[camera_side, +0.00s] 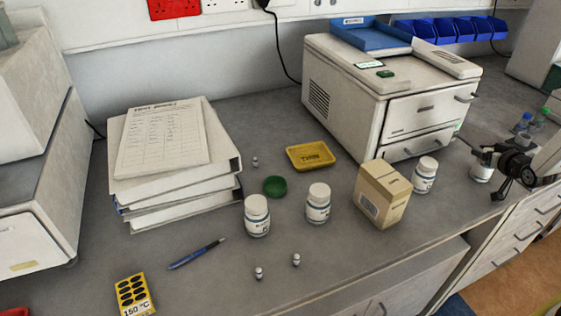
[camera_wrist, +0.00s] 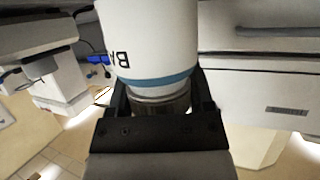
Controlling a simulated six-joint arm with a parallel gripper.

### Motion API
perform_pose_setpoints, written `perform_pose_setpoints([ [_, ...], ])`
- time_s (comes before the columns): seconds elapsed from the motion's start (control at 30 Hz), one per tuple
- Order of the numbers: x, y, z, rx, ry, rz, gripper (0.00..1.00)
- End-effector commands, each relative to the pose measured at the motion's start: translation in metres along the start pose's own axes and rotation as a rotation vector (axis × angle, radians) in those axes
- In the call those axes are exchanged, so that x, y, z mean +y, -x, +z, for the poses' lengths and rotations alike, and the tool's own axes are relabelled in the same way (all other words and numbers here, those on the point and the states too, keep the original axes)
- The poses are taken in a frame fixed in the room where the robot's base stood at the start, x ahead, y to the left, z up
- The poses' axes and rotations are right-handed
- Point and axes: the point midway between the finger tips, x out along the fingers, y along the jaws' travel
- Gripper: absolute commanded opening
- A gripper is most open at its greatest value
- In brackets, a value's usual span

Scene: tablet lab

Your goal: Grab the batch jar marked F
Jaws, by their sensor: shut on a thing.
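My gripper (camera_side: 488,157) is at the right end of the bench in the side view, shut on a white jar (camera_side: 481,172). In the wrist view my gripper (camera_wrist: 160,98) has its two dark fingers on either side of the lid of the white jar (camera_wrist: 150,42). This jar has a blue band and part of a label starting "BA"; its batch letter is not visible. Three other white jars stand upright: one (camera_side: 424,176) right of the carton, one (camera_side: 318,204) mid-bench, and one (camera_side: 257,217) further left. Their letters are too small to read.
A cardboard carton (camera_side: 381,194) and a white machine (camera_side: 385,90) stand left of my gripper. A yellow tray (camera_side: 310,156), green lid (camera_side: 275,186), pen (camera_side: 196,254), small vials and stacked binders (camera_side: 175,160) lie farther left. Bottles (camera_side: 524,124) stand behind my gripper.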

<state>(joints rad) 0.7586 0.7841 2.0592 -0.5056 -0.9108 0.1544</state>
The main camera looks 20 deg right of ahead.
Motion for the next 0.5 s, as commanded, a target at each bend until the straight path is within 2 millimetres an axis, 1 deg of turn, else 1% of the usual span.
perform_pose_setpoints([
  [0.27,0.000,0.001,-0.003,0.001,0.000,0.000,0.03],
  [0.5,0.000,0.006,-0.017,0.004,0.001,0.001,0.03],
])
